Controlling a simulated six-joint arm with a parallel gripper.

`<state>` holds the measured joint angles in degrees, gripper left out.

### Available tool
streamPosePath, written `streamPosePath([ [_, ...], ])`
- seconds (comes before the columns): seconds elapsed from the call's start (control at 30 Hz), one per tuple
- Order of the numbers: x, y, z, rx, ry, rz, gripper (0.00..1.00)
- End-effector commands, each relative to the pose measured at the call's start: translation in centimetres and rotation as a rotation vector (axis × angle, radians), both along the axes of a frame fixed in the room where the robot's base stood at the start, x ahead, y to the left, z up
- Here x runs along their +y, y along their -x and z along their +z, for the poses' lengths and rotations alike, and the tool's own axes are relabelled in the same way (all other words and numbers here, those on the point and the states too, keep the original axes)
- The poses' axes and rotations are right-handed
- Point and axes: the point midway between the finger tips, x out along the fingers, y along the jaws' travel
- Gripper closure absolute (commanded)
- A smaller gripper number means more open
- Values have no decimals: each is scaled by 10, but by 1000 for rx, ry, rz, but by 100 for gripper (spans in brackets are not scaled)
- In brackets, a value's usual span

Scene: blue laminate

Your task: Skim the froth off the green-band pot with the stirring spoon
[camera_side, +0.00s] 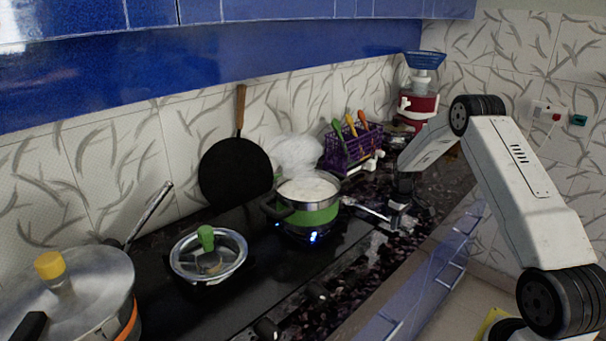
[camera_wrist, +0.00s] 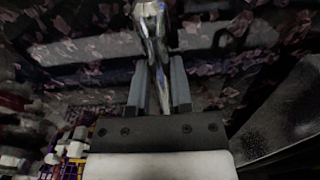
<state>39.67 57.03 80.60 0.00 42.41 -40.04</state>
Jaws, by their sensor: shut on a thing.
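The green-band pot (camera_side: 314,217) stands on a lit burner at the middle of the side view, with white froth (camera_side: 307,188) filling its top. My gripper (camera_side: 398,210) is to the right of the pot, low over the dark speckled counter. It is shut on the stirring spoon (camera_side: 367,209), a shiny metal piece reaching left toward the pot. In the wrist view the spoon (camera_wrist: 154,45) runs between the two fingers of my gripper (camera_wrist: 158,82). Whether the spoon touches the counter or the pot is hard to tell.
A lidded pan with a green knob (camera_side: 207,238) sits left of the pot, and a large lidded pot (camera_side: 75,295) at front left. A black pan (camera_side: 232,172) leans on the wall. A purple utensil basket (camera_side: 351,146) and a red-and-white appliance (camera_side: 418,105) stand behind.

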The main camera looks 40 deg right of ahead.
Motion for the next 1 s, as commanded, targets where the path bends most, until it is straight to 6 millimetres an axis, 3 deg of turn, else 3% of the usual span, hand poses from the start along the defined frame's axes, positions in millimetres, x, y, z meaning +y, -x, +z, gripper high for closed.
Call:
streamPosePath([
  [0.57, 0, 0, -10, -1, 1, 0, 100],
  [0.6, 0, 0, -10, -1, 1, 0, 65],
  [0.7, 0, 0, -10, -1, 1, 0, 39],
  [1.0, 0, 0, -10, -1, 1, 0, 39],
])
